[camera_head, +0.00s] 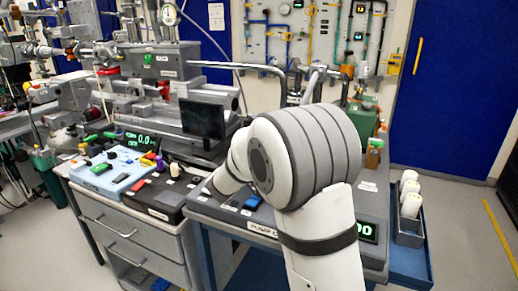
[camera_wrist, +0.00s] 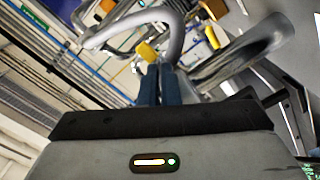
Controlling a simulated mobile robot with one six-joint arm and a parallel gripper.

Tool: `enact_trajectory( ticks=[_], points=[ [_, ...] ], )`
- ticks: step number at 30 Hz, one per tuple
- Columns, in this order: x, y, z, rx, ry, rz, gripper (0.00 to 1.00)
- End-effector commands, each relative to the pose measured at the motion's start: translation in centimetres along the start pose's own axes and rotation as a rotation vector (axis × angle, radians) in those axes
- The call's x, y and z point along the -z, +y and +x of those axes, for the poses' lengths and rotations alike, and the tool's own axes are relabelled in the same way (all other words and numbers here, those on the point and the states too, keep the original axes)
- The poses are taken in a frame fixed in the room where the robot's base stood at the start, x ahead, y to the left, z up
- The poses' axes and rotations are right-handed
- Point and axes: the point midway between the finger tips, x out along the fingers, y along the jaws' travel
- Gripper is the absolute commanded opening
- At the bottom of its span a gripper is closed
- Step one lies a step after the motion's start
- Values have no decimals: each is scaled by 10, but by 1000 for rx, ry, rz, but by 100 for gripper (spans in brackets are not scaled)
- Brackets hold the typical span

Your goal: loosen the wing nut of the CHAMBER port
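My gripper (camera_wrist: 160,70) shows in the wrist view as two dark blue fingers side by side, with almost no gap between them. A small yellow part (camera_wrist: 147,50), possibly a wing nut, is just beyond and left of the fingertips; I cannot tell whether they touch it. A curved metal pipe (camera_wrist: 172,30) arches around it. A second yellow part (camera_wrist: 212,38) is farther right. No CHAMBER label is readable. In the head view my arm hides the gripper and whatever is at its tips; metal pipes (camera_head: 240,66) show behind my arm.
A thick metal pipe (camera_wrist: 245,52) runs close on the right of the fingers.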

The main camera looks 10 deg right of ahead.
Motion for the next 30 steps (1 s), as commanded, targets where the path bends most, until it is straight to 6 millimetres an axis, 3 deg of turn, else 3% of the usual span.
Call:
enact_trajectory(
  ticks=[11, 30],
  points=[
    [-3, -2, 1, 3, 5, -106, 0],
    [-1, 1, 1, 2, 5, -677, 0]
  ],
)
